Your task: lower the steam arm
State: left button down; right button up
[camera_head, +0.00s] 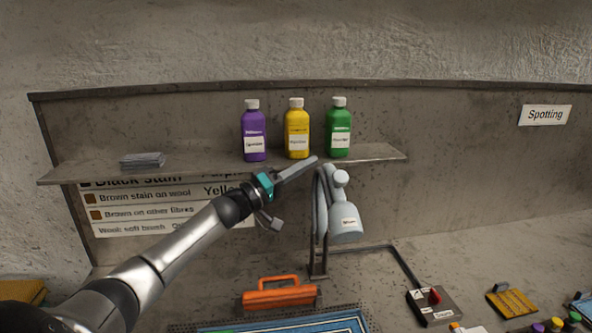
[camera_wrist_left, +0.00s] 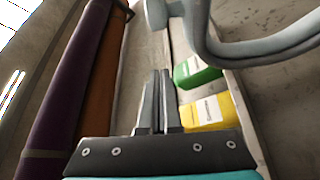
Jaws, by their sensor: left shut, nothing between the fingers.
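The steam arm (camera_head: 346,224) is a pale grey-blue, lamp-like head on a curved tube, on a thin dark stand at the back of the bench. Its head hangs down below the shelf's right part. In the left wrist view a pale curved tube (camera_wrist_left: 256,52), apparently the steam arm's, crosses the top right. My left gripper (camera_head: 316,160) is shut and empty. Its tips are close to the top of the tube in the head view; I cannot tell whether they touch it. The gripper (camera_wrist_left: 160,74) also shows in the wrist view, fingers together. My right gripper is not in view.
A shelf (camera_head: 385,153) holds purple (camera_head: 253,143), yellow (camera_head: 297,140) and green (camera_head: 339,139) bottles just behind my left gripper. A switch box (camera_head: 434,308) stands at the right.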

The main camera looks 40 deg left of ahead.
aim_at(326, 190)
pick_arm(q)
jog(key=w, duration=0.1)
jog(key=w+d, duration=0.2)
jog(key=w, duration=0.1)
jog(key=shift+r+p, duration=0.3)
jog(key=shift+p, duration=0.1)
jog(key=shift+s+d+f+p, duration=0.15)
jog(key=shift+s+d+f, duration=0.2)
jog(key=shift+d+f, duration=0.15)
jog(key=shift+s+d+f+p, duration=0.15)
jog(key=shift+s+d+f, duration=0.2)
jog(key=shift+d, duration=0.2)
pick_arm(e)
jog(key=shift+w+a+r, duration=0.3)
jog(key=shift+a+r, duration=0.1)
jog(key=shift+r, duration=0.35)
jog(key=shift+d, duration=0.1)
